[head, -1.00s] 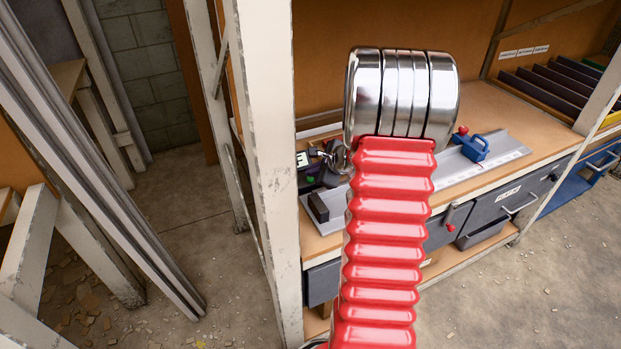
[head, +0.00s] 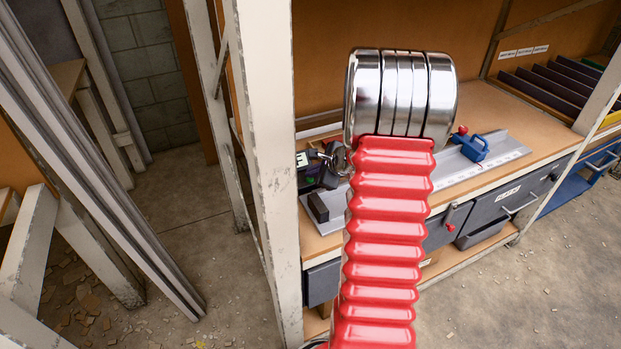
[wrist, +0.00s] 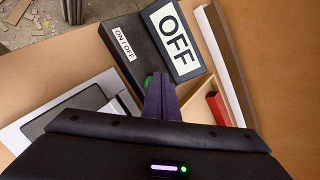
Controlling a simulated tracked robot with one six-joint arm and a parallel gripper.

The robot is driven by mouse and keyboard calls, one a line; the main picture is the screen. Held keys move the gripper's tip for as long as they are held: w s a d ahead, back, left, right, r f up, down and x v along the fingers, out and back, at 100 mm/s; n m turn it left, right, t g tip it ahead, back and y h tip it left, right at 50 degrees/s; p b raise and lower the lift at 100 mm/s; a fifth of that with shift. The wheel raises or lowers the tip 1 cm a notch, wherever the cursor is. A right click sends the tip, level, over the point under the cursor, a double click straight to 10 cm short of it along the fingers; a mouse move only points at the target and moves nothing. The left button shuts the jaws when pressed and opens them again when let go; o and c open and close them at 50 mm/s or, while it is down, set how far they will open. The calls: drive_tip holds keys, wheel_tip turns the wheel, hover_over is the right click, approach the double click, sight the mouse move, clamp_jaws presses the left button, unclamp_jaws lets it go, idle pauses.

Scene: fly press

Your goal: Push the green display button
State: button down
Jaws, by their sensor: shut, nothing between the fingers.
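The green button (wrist: 148,82) sits on a dark box below the display, which reads "OFF" (wrist: 174,38), and beside an "ON/OFF" label (wrist: 124,44). In the wrist view my gripper (wrist: 158,80) is shut and empty. Its purple fingertips are right at the button and hide part of it; I cannot tell whether they touch it. In the head view the display (head: 302,159) shows at the left end of the bench, with my gripper in front of it, partly hidden by my arm.
The wooden bench (head: 520,115) carries a metal plate with a blue clamp-like part (head: 472,148). A white post (head: 268,160) stands close left of the display. A wooden box with a red block (wrist: 217,108) lies right of the fingers.

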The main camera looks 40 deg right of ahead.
drive_tip(key=shift+f, duration=0.15)
idle(0.3)
drive_tip(key=shift+r, duration=0.85)
drive_tip(key=shift+r, duration=0.1)
drive_tip(key=shift+r, duration=2.9)
drive_tip(key=shift+s, duration=0.1)
